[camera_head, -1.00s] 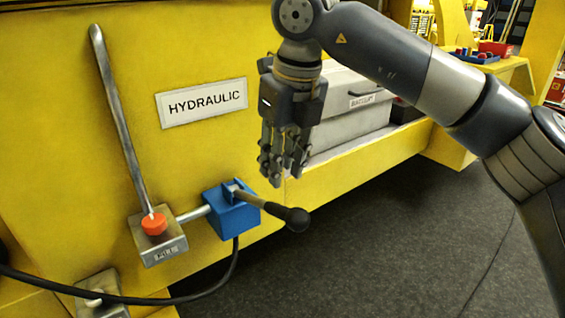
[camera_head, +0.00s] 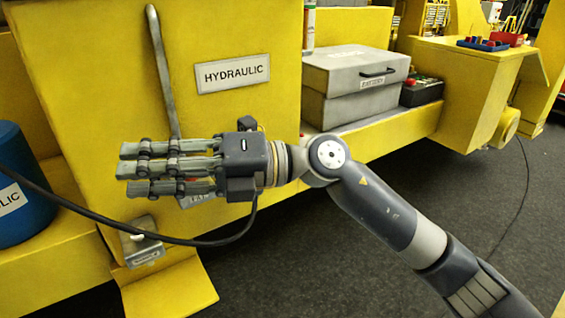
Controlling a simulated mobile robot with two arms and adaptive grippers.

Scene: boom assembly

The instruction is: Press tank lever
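My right gripper (camera_head: 124,168) lies across the front of the yellow panel (camera_head: 215,45), its fingers pointing left. The fingers are straight with gaps between them, so it looks open, and nothing shows in its grasp. A long grey metal lever (camera_head: 160,65) stands upright on the panel, and its lower part passes behind the fingers. A small dark part (camera_head: 247,123) sticks up behind the gripper's palm; I cannot tell whether it belongs to a lever. The blue valve block and its black-knobbed handle are hidden behind my gripper. My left gripper is not in view.
A HYDRAULIC label (camera_head: 233,73) is on the panel. A blue tank (camera_head: 22,190) stands at the left. A black hose (camera_head: 70,208) runs below the gripper, near a metal bracket (camera_head: 140,250). A grey battery case (camera_head: 355,80) sits on the ledge. Dark floor (camera_head: 290,265) is open below.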

